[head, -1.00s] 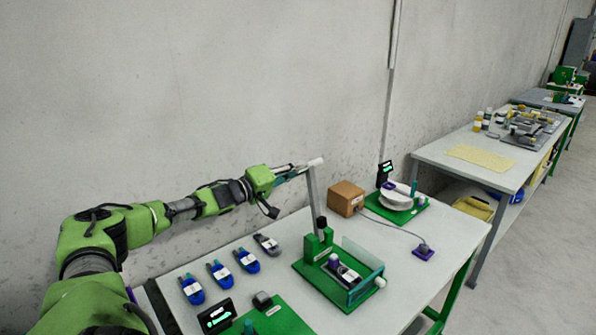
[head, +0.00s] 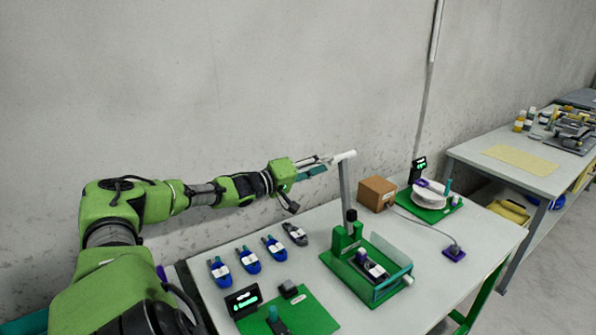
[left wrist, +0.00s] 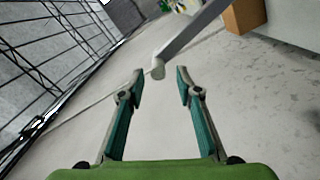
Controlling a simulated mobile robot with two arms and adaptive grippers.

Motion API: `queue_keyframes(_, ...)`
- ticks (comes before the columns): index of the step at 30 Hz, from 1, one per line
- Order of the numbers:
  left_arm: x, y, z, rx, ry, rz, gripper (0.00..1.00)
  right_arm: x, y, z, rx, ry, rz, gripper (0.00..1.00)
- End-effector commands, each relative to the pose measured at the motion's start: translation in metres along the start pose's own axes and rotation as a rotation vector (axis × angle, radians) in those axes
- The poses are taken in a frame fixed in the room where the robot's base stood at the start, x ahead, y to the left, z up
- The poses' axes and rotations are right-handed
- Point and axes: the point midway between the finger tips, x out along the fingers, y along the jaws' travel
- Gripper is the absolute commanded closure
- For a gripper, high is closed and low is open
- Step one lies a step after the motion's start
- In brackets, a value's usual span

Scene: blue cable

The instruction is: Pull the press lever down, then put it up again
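The press (head: 351,238) has a green base on the white table, with a grey lever (head: 345,183) standing upright and a white crossbar handle (head: 343,156) at its top. My left gripper (head: 326,162) is at the height of the handle, just left of it. In the left wrist view my left gripper (left wrist: 158,82) is open and empty, and the round handle end (left wrist: 158,70) shows just beyond and between the fingertips. The handle is not clasped. The clear-walled fixture (head: 385,272) lies in front of the lever. My right gripper is not in view.
Several blue and grey connectors (head: 248,260) lie left of the press. A green board (head: 300,315) with a small display is at the front. A brown box (head: 377,194) and a white spool (head: 430,196) stand behind to the right. A cable runs to a purple block (head: 453,253).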

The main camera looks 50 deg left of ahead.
Motion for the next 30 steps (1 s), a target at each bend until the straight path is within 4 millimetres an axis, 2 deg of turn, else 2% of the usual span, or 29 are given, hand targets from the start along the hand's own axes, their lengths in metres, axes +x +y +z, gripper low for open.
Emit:
queue_keyframes(18,-0.073,0.000,0.001,0.004,-0.002,-0.002,0.68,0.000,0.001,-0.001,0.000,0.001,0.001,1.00)
queue_keyframes(24,-0.085,0.000,0.000,0.001,0.001,-0.002,0.68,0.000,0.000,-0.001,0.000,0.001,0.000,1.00)
queue_keyframes(30,-0.087,0.000,0.000,0.001,0.002,-0.001,0.68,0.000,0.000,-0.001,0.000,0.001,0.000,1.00)
